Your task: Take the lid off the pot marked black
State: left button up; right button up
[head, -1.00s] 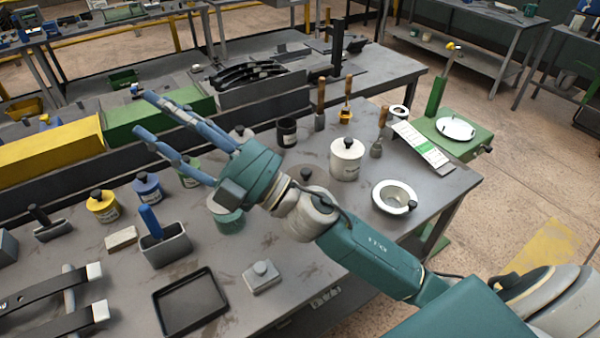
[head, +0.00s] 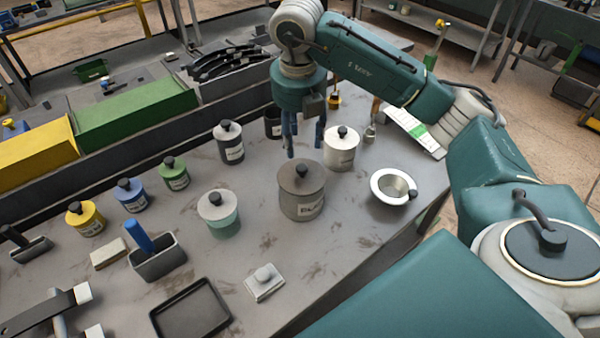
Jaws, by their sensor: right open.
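Several lidded pots stand on the grey bench. My left gripper is out of view.
A white pot (head: 341,152) stands close right of my right gripper, and an open dark cup (head: 272,124) close left. Green (head: 175,178), blue (head: 132,200), yellow (head: 86,222) and teal (head: 223,227) pots stand left. A white bowl (head: 377,190) sits near the bench's right edge.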

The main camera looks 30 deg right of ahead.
aim_at(302, 167)
jog(key=f, duration=0.3)
jog(key=shift+w+d+f+p, duration=0.15)
jog(key=shift+d+f+p, duration=0.05)
jog(key=shift+f+p, duration=0.2)
notch_tip(302, 167, down, 5)
jog(key=p, duration=0.3)
jog(key=shift+d+r, duration=0.15)
jog(key=shift+r, duration=0.05)
jog(key=shift+w+f, duration=0.1)
jog(key=shift+f, duration=0.35)
grip_shut()
